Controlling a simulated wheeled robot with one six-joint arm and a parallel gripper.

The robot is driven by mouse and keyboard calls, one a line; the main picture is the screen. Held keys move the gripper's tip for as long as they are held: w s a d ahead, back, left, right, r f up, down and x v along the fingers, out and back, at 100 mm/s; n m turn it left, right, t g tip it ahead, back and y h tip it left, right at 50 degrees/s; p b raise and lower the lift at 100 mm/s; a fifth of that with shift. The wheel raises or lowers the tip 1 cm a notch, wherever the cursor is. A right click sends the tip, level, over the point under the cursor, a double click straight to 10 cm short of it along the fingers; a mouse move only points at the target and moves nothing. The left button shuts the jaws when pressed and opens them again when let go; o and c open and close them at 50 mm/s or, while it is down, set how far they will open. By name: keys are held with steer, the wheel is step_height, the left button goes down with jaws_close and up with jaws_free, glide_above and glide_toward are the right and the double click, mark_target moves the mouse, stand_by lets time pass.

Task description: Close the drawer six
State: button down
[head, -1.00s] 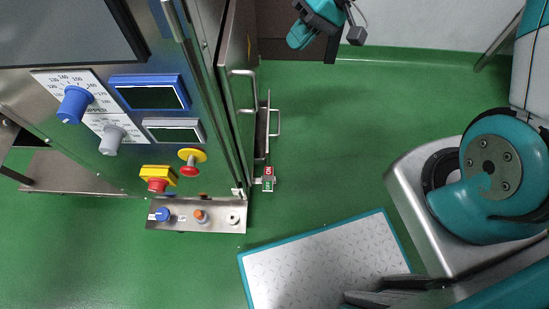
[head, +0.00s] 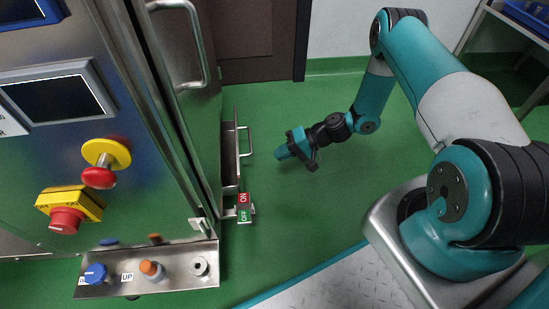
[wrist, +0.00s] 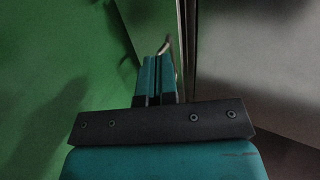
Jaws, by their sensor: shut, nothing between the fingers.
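A narrow metal drawer (head: 230,180) sticks out of the right side of the steel machine, low down, and stands open. Its bar handle (head: 248,141) is on its right face. I see no number on it, so I cannot tell if it is drawer six. My gripper (head: 279,153) is to the right of the handle, apart from it, with its tip towards the machine. In the wrist view, the teal fingers (wrist: 157,78) are together and empty. A curved metal bar (wrist: 166,46) shows just beyond their tips, beside a vertical steel edge.
A larger door handle (head: 204,50) juts from the machine above the drawer. An ON/OFF switch (head: 244,207) sits below it.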

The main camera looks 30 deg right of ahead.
steer(key=a+r+b+x, duration=0.1)
steer(key=b+x, duration=0.5)
steer(key=x, duration=0.5)
steer(key=shift+r, duration=0.4)
steer(key=shift+w, duration=0.15)
